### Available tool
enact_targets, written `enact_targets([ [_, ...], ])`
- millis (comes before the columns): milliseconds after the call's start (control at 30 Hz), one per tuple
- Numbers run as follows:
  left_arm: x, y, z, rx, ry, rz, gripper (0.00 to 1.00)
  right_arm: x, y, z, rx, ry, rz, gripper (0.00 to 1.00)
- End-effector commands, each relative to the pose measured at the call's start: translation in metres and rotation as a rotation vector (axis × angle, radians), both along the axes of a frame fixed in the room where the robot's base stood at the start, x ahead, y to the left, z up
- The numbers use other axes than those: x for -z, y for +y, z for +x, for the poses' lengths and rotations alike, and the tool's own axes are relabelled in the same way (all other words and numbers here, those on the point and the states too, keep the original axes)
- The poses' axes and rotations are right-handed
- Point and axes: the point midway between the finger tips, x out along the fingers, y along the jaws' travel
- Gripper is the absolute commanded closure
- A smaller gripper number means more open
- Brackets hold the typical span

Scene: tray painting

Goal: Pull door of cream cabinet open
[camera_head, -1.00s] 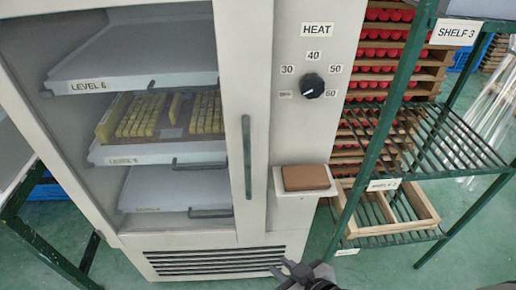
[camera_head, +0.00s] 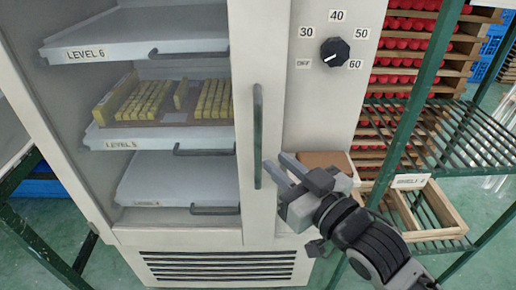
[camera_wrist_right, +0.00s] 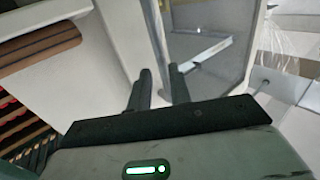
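The cream cabinet (camera_head: 185,236) stands in front of me with its glass-fronted door (camera_head: 245,195) shut. A dark green vertical handle (camera_head: 257,135) runs along the door's right side. My right gripper (camera_head: 276,162) is open and empty, its fingertips just right of the handle's lower part. In the right wrist view, the gripper's fingers (camera_wrist_right: 160,75) are apart, and the handle (camera_wrist_right: 154,28) lines up with the gap between them. I see no contact with the handle. My left gripper is out of view.
Behind the glass are white levels, one with yellow blocks (camera_head: 165,103). A black heat knob (camera_head: 334,51) is on the panel. A brown block on a small ledge (camera_head: 325,160) is partly hidden by my gripper. A green rack (camera_head: 408,95) stands close on the right.

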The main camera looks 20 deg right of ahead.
Motion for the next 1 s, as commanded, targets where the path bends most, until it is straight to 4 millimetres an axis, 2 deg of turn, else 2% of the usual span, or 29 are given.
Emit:
enact_targets([
  [33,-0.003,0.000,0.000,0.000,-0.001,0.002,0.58,-0.003,0.003,0.012,0.001,-0.003,0.001,0.80],
  [200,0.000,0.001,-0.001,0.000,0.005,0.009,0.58,-0.002,0.013,0.043,0.001,-0.001,-0.001,0.80],
  [400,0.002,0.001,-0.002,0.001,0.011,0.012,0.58,0.000,0.020,0.065,0.001,0.000,-0.002,0.80],
  [767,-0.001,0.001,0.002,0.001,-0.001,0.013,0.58,0.000,0.023,0.071,0.000,0.002,-0.002,0.80],
  [800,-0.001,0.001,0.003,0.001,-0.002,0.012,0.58,0.000,0.023,0.071,0.000,0.002,-0.002,0.83],
  [867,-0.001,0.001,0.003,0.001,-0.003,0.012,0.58,0.000,0.023,0.071,0.000,0.002,-0.002,0.99],
  [1000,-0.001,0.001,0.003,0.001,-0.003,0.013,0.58,0.000,0.023,0.071,0.000,0.002,-0.002,1.00],
])
